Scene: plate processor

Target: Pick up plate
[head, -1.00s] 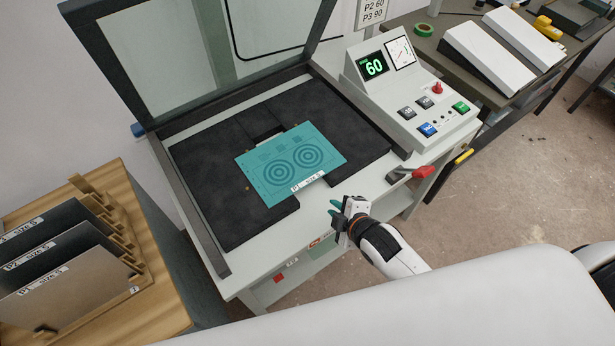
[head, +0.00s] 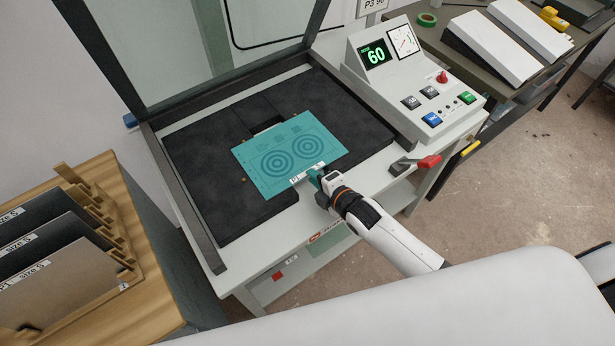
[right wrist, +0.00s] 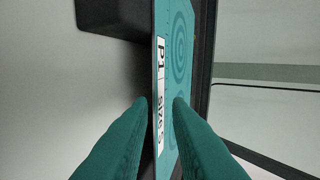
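The plate (head: 275,158) is a flat teal sheet with two ring patterns and a white "P1 SIZE S" label. It lies on the black bed (head: 225,210) of the plate processor, and its near edge reaches over the bed's front notch. My right gripper (head: 318,180) is at the plate's near edge, by the label. In the right wrist view its teal fingers (right wrist: 160,102) are apart, with the edge of the plate (right wrist: 172,65) between them. I cannot tell whether either finger touches it. My left gripper is not in view.
The processor's lid (head: 220,40) stands open behind the bed. A control panel (head: 415,85) reading 60 and a red-handled lever (head: 427,163) are to the right. A wooden rack (head: 135,215) of dark plates stands at left.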

